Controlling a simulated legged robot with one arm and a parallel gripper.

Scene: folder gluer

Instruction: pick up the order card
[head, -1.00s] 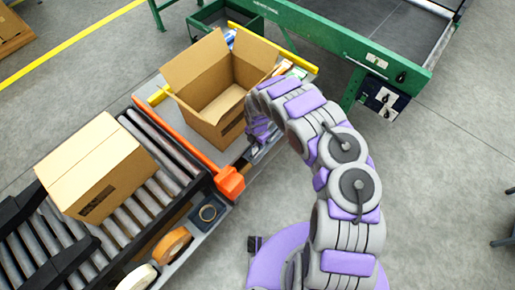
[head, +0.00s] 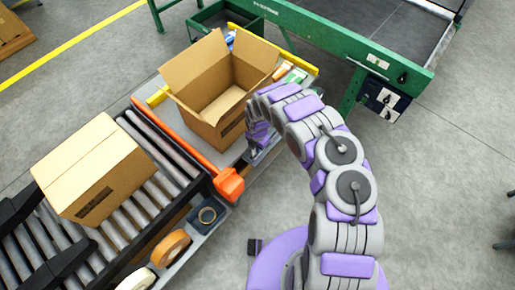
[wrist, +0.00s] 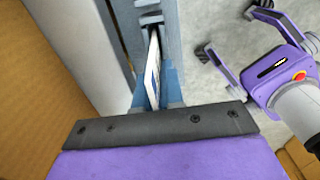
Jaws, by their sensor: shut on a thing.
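The order card shows in the wrist view as a thin white strip with a blue mark (wrist: 152,70), seen nearly edge-on. My gripper (wrist: 153,88) is shut on it, with the card upright between the two blue-grey fingers. In the head view my gripper (head: 257,143) is low at the right side of the open carton, by the grey bench edge. The card cannot be made out there, as my arm and the carton hide it.
The open, empty-looking carton (head: 207,77) stands beside my gripper. Left are an orange bar (head: 190,149), a roller conveyor (head: 146,204) with a closed box (head: 95,168), and tape rolls (head: 169,247). A green machine frame (head: 345,38) is behind; floor at right is clear.

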